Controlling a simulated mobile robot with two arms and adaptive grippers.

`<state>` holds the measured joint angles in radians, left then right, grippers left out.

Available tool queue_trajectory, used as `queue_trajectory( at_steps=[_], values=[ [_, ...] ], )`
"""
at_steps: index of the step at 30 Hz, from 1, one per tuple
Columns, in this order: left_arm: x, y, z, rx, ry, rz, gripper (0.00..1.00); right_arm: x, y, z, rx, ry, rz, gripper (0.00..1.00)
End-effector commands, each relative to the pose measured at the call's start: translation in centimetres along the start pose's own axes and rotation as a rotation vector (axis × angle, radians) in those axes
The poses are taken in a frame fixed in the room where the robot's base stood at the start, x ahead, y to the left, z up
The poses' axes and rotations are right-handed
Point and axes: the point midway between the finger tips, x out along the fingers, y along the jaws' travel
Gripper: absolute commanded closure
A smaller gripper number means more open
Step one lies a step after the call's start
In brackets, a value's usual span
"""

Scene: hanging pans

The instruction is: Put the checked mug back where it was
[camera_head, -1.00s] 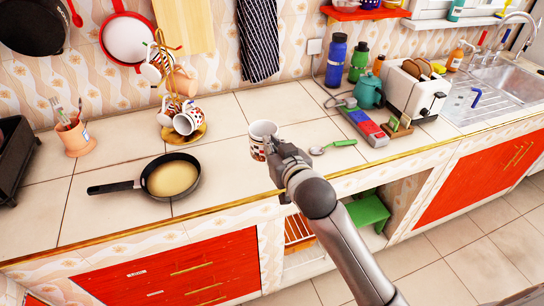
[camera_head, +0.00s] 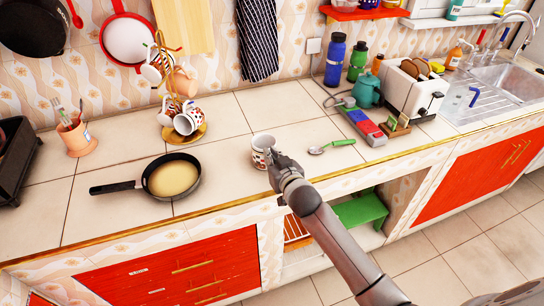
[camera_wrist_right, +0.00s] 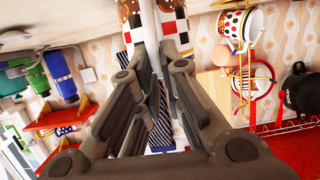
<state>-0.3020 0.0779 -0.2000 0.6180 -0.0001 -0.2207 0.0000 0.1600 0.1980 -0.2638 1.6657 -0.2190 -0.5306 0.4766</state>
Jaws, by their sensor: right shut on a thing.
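The checked mug (camera_head: 259,154), white with dark and red squares, is upright near the front of the counter. My right gripper (camera_head: 273,161) is shut on its right side. In the right wrist view the checked mug (camera_wrist_right: 171,27) shows at the top, between the fingertips (camera_wrist_right: 157,60). I cannot tell whether its base touches the counter. A golden mug stand (camera_head: 187,132) with several mugs hanging on it is at the back, left of the gripper. My left gripper is not in view.
A frying pan (camera_head: 172,178) lies on the counter at left, its handle pointing left. The counter (camera_head: 228,135) between stand and mug is clear.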

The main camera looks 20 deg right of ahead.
Motion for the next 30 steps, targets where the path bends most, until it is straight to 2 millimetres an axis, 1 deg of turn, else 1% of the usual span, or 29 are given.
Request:
queue_trajectory(
  at_steps=[5, 9, 10, 14, 15, 22, 26, 30],
  values=[
    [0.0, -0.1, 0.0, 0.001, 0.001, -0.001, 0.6, 0.0, 0.0, -0.2, 0.0, 0.004, -0.001, 1.0],
    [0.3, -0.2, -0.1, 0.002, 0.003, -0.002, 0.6, 0.1, 0.0, 0.2, 0.001, 0.004, -0.001, 1.0],
    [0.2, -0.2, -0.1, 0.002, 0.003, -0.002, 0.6, 0.1, 0.0, 0.3, 0.0, 0.001, 0.0, 0.88],
    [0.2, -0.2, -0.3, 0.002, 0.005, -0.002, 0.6, 0.1, 0.0, 0.3, 0.0, 0.0, 0.0, 0.71],
    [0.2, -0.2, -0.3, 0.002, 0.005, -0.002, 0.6, 0.1, 0.0, 0.3, 0.0, 0.0, 0.0, 0.7],
    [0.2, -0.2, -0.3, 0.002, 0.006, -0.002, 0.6, 0.1, 0.0, 0.2, 0.0, 0.0, 0.0, 0.7],
    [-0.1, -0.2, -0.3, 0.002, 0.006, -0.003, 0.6, -0.1, 0.0, -0.2, 0.0, 0.0, 0.0, 0.7],
    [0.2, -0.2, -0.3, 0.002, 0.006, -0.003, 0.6, -1.3, 0.0, 0.1, 0.001, 0.0, -0.001, 0.7]
  ],
)
